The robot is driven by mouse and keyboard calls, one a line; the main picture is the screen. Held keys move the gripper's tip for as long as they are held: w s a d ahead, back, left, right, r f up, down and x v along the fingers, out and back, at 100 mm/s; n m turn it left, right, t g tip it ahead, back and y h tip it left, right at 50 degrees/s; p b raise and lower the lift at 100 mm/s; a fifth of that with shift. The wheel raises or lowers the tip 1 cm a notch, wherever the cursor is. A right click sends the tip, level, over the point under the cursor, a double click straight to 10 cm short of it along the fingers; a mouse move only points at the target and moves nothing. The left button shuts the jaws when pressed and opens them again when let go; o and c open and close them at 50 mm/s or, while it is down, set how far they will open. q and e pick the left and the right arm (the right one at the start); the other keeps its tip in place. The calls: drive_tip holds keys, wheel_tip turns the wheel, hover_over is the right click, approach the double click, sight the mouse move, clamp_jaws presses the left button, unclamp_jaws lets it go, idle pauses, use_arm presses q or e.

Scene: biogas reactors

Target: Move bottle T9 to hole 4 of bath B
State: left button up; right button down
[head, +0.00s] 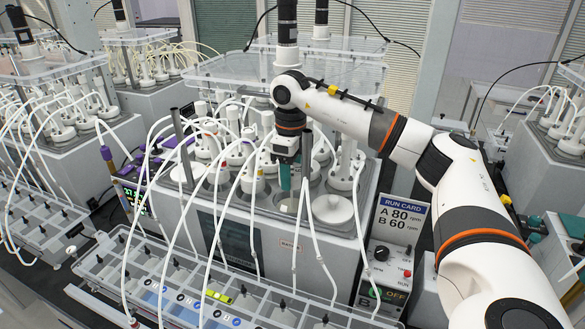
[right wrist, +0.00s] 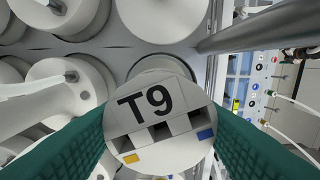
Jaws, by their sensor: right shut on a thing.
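My right gripper (head: 295,178) has teal fingers and is over the front part of the middle bath (head: 385,185), among white-capped bottles. In the right wrist view its fingers close on both sides of bottle T9 (right wrist: 158,100). The bottle's round white cap reads "T9", with dark slots, a yellow mark and a blue mark. The bottle's body is mostly hidden under the cap; I cannot tell how deep it sits. A flat white disc (head: 332,208) lies on the bath top, right of the gripper. Hole numbers are not readable. My left gripper is not in view.
Several white tubes (head: 228,205) loop in front of the bath to a grey tray rack (head: 110,268). A run card (head: 402,220) reads A 80, B 60 rpm, above a control box (head: 390,262).

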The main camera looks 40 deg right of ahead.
drive_tip(key=shift+f+b, duration=0.85)
drive_tip(key=shift+f, duration=0.75)
drive_tip(key=c, duration=0.6)
unclamp_jaws()
drive_tip(key=shift+o, duration=0.6)
drive_tip(key=shift+s+f, duration=0.1)
drive_tip(key=shift+f, duration=0.05)
